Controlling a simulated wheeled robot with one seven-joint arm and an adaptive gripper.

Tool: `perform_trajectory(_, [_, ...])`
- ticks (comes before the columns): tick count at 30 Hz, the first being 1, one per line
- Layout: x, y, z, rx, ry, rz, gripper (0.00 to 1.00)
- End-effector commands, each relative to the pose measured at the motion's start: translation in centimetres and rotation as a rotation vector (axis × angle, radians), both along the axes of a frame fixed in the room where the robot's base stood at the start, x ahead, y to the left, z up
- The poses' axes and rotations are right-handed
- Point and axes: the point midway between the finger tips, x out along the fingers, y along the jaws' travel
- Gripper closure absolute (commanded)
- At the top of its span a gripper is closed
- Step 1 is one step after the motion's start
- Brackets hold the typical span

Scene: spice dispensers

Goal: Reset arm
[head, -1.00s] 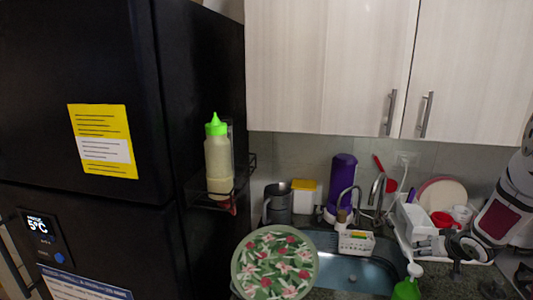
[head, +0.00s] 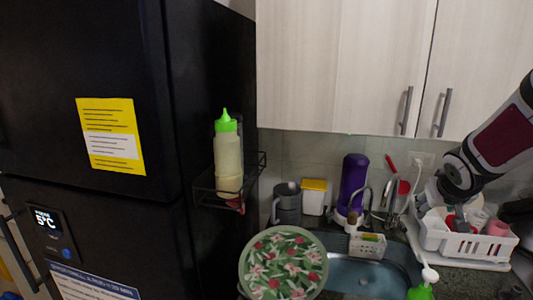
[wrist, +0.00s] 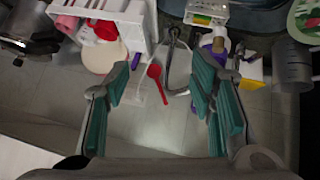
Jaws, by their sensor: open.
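My gripper (head: 438,203) is at the right in the head view, in front of the tiled wall and above the dish rack area. In the wrist view its two teal-padded fingers (wrist: 163,88) stand wide apart with nothing held between them. A squeeze bottle with a bright green cap (head: 228,158) stands upright in a wire rack (head: 205,192) on the side of the black fridge (head: 110,60), well to the left of my gripper.
A white dish rack (head: 465,245) with dishes stands below my gripper. A sink (head: 365,275), a purple bottle (head: 353,180) and a floral round item (head: 285,265) are to its left. Cabinets (head: 345,60) hang above. A red ladle (wrist: 157,80) shows between the fingers.

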Motion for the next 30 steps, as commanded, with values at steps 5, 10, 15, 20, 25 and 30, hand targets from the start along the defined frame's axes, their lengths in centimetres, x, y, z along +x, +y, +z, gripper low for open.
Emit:
perform_trajectory(5, [-4.6,5.7,4.1,0.011,0.029,0.004,0.50])
perform_trajectory(10, [-9.9,11.0,6.0,0.055,0.069,0.035,0.50])
perform_trajectory(15, [-15.9,16.1,6.5,0.122,0.117,0.096,0.50])
perform_trajectory(20, [-21.1,20.0,5.9,0.188,0.160,0.174,0.50])
perform_trajectory(25, [-24.4,22.3,5.3,0.233,0.191,0.236,0.50])
perform_trajectory(30, [-25.4,22.9,5.0,0.246,0.204,0.254,0.50])
